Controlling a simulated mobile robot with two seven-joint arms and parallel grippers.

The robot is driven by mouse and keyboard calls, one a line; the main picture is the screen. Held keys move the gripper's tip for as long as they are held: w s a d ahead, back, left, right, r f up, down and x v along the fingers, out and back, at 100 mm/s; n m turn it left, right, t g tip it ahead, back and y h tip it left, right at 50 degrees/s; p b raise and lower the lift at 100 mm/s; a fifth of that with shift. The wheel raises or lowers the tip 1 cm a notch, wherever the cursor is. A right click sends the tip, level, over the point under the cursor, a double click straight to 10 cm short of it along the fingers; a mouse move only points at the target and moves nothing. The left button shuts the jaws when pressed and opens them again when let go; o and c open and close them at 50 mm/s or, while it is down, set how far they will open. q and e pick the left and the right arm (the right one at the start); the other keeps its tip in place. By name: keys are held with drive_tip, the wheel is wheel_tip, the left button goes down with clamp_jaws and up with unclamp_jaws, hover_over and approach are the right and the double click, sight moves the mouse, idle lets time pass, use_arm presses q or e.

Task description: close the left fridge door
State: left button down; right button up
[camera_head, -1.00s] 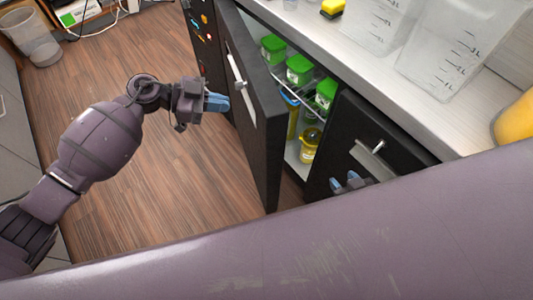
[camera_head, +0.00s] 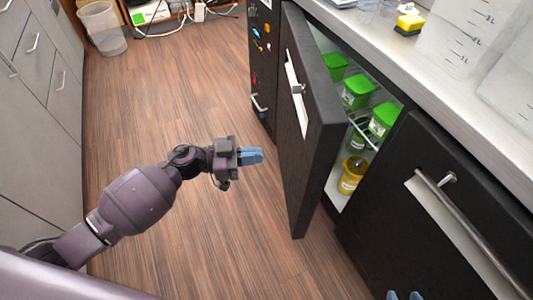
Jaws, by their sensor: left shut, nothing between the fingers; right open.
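The left fridge door (camera_head: 301,115), black with a metal handle (camera_head: 297,88), stands open and juts out from the cabinet. It is hinged at its far side. Green-lidded containers (camera_head: 358,92) and a yellow jar (camera_head: 352,174) show inside. My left gripper (camera_head: 252,156), with blue fingertips, is shut and empty. It is over the floor on the outer side of the door, apart from it in the picture. My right gripper (camera_head: 404,295) shows only as two blue, separated fingertips at the bottom edge, in front of the right door; the rest is hidden.
The right fridge door (camera_head: 428,215) is shut, with a long metal handle (camera_head: 470,235). Grey drawers (camera_head: 40,70) line the left side. The wooden floor (camera_head: 150,115) between is clear.

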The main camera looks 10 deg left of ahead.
sight(313, 151)
use_arm(q)
drive_tip(key=b+x, duration=0.1)
drive_tip(key=x, duration=1)
drive_tip(key=shift+f+b, duration=0.2)
drive_tip(key=shift+b, duration=0.15)
drive_tip(key=shift+d, duration=0.3)
drive_tip(key=shift+w+d+r, duration=0.1)
drive_tip(key=shift+d, duration=0.15)
